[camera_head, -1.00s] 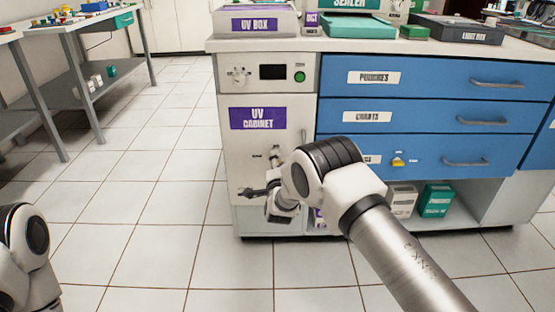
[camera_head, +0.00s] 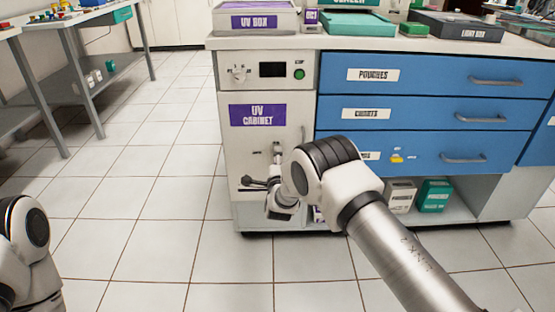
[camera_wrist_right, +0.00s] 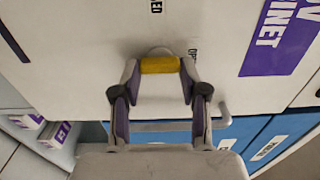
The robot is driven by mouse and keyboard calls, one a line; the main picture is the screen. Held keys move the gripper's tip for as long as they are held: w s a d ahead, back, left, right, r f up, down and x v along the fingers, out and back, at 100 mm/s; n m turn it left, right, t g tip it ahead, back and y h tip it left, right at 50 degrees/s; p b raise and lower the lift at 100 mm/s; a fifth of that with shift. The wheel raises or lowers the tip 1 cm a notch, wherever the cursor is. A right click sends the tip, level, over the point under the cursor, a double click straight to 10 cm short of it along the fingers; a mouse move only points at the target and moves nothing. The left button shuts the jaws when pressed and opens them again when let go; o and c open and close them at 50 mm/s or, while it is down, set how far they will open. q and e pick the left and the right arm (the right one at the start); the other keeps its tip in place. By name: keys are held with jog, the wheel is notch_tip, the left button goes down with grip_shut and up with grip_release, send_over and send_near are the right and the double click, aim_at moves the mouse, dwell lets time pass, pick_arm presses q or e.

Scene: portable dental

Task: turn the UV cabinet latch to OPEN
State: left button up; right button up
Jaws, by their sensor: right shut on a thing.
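The UV cabinet (camera_head: 240,145) is a white door with a purple label under a control panel. Its latch (camera_wrist_right: 160,65) shows in the right wrist view as a short yellow bar on the white door. My right gripper (camera_wrist_right: 160,70) is shut on the latch, with one fingertip at each end of the bar. Partly covered lettering beside the latch starts with "OP", and lettering ending in "ED" is at the top edge. In the head view my right gripper (camera_head: 264,170) is at the lower door, and the latch is hidden there. My left gripper is out of frame.
Blue drawers (camera_head: 430,115) stand right of the cabinet, above a shelf with a white box (camera_head: 400,196) and a green box (camera_head: 434,196). A vertical door handle (camera_head: 303,135) is near my right wrist. The tiled floor (camera_head: 170,200) to the left is clear.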

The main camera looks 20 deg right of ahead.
jog(key=o, duration=1.1)
jog(key=shift+o, duration=0.2)
jog(key=v, duration=1.2)
